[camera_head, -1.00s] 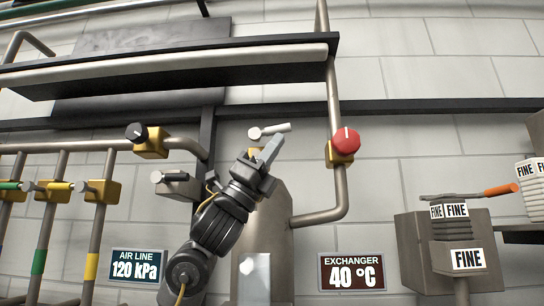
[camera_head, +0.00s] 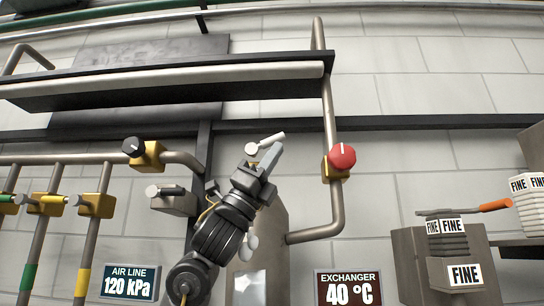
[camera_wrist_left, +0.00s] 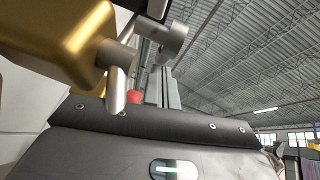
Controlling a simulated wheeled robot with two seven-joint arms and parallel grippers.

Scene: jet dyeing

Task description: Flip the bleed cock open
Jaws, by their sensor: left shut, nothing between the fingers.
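The bleed cock (camera_head: 252,148) has a round pale stem end and a light lever (camera_head: 272,139) that points right and slightly up. My left gripper (camera_head: 272,158) is shut and empty, its fingertips just below and in front of the lever. They cover most of the cock's body. In the left wrist view, the brass body (camera_wrist_left: 70,45) is at upper left with a silver lever part (camera_wrist_left: 117,92) beside it. The gripper fingers (camera_wrist_left: 160,92) point up close to this metal; whether they touch it I cannot tell. My right gripper is in neither view.
A red knob (camera_head: 342,156) sits on the pipe to the right. A black-knobbed valve (camera_head: 134,147) and a black-levered valve (camera_head: 172,190) are on the left. A dark shelf (camera_head: 170,82) runs above. A grey tank (camera_head: 272,225) stands behind my arm.

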